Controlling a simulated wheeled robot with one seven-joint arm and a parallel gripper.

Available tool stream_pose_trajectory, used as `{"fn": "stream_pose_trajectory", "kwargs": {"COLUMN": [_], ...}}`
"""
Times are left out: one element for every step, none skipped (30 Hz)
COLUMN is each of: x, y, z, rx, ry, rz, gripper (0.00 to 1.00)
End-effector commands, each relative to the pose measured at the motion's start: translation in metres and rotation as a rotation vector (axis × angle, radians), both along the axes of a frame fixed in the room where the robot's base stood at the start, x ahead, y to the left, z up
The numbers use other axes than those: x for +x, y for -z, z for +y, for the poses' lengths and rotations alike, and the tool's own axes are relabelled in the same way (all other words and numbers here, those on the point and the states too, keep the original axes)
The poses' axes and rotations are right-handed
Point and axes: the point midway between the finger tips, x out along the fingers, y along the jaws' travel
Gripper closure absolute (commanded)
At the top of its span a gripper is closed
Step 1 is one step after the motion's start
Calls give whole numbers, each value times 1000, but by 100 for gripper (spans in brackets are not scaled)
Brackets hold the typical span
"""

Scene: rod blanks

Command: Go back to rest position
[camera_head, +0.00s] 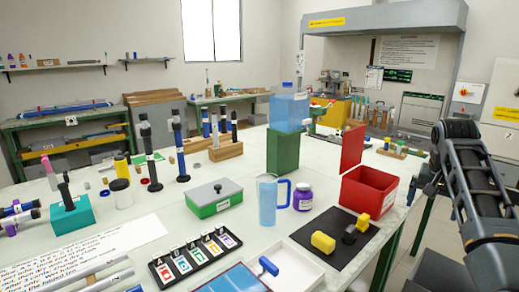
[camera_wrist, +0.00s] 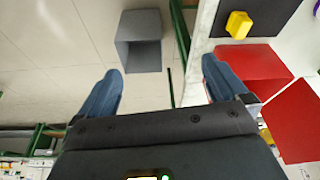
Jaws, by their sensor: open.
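My gripper (camera_wrist: 160,66) shows in the wrist view with its two blue-grey fingers spread wide apart and nothing between them. It is over the table's right edge, with the floor and a green table leg below. In the head view my dark arm rises at the right side, beside the table; the fingers are not clear there.
A red box (camera_head: 368,196) with a raised lid stands near the table's right edge. A black mat (camera_head: 318,229) holds yellow blocks (camera_head: 323,242) and a dark block. A blue jug (camera_head: 267,203) and purple jar (camera_head: 303,197) stand nearby. A grey bin (camera_wrist: 140,54) is on the floor.

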Motion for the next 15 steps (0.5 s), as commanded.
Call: {"fn": "stream_pose_trajectory", "kwargs": {"x": [-1,-1,-2,-3,-3,-4,-5,-6,-8,-9,-10,-13,-14,-17,-20], "y": [7,10,15,19,23,30,35,40,48,54,60,69,75,83,93], "z": [2,3,5,6,7,9,11,13,15,17,20,23,25,29,33], "rx": [-2,-3,-5,-6,-8,-11,-12,-14,-18,-20,-22,-26,-29,-32,-36], "ry": [-6,-8,-13,-17,-22,-27,-32,-36,-43,-49,-55,-63,-70,-78,-88], "rz": [-4,-6,-10,-13,-17,-23,-26,-31,-38,-43,-51,-57,-65,-71,-82], "gripper": [0,0,0,0,0,0,0,0,0,0,0,0,0,0,0]}}
